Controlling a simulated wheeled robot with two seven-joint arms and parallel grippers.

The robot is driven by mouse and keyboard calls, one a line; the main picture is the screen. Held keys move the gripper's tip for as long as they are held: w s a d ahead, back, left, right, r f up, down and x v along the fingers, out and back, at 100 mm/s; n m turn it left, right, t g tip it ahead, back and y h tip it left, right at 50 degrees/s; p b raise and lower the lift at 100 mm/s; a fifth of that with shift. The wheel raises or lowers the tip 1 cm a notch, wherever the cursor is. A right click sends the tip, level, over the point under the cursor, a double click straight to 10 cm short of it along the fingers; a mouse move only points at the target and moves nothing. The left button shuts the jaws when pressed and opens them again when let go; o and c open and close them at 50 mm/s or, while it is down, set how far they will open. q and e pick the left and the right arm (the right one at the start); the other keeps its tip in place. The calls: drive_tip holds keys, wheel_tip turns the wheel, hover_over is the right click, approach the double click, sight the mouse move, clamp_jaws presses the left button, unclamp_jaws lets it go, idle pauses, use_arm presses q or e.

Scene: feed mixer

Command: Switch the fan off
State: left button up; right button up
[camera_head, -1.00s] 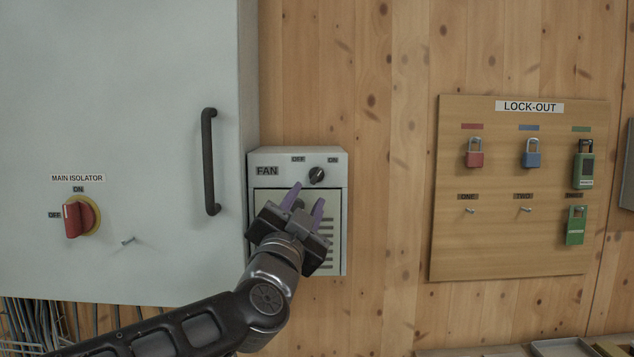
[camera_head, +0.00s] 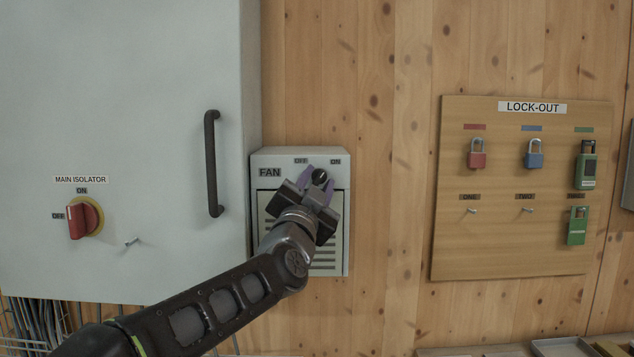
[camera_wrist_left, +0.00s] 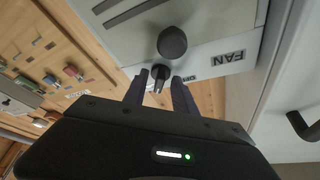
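The fan box (camera_head: 342,232) is a pale grey box on the wooden wall, with a FAN label, a slatted front, and OFF and ON marks along its top. Its dark knob (camera_head: 319,176) sits below and between these marks. My left gripper (camera_head: 317,180) is in front of the box, its purple fingers apart on either side of the knob in the head view. In the left wrist view the box is upside down, and a dark round part (camera_wrist_left: 172,42) shows just beyond the parted fingertips (camera_wrist_left: 159,76). I cannot tell whether they touch the knob. My right gripper is out of view.
A grey cabinet (camera_head: 130,120) with a dark handle (camera_head: 212,163) and a red main isolator switch (camera_head: 83,219) stands left of the fan box. A lock-out board (camera_head: 490,240) with padlocks hangs to the right. Bare wooden wall lies between.

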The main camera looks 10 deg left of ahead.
use_arm(q)
clamp_jaws()
idle(0.3)
drive_tip(key=shift+f+n+y, duration=0.1)
drive_tip(key=shift+n+y, duration=0.3)
drive_tip(key=shift+n, duration=0.3)
drive_tip(key=n+y, duration=0.1)
drive_tip(key=n, duration=0.1)
drive_tip(key=n+y+b, duration=0.1)
drive_tip(key=n, duration=0.2)
drive_tip(key=shift+d+y, duration=0.15)
drive_tip(key=shift+y, duration=0.15)
drive_tip(key=n+g+y, duration=0.1)
drive_tip(key=n+y, duration=0.1)
drive_tip(key=n, duration=0.2)
drive_tip(key=n+y, duration=0.2)
drive_tip(key=n, duration=0.3)
drive_tip(key=n+g+y+p, duration=0.1)
drive_tip(key=n+y, duration=0.1)
drive_tip(key=n, duration=0.2)
drive_tip(key=shift+w+d+n+g, duration=0.1)
drive_tip(key=shift+d+n+g, duration=0.2)
drive_tip(key=shift+n, duration=0.1)
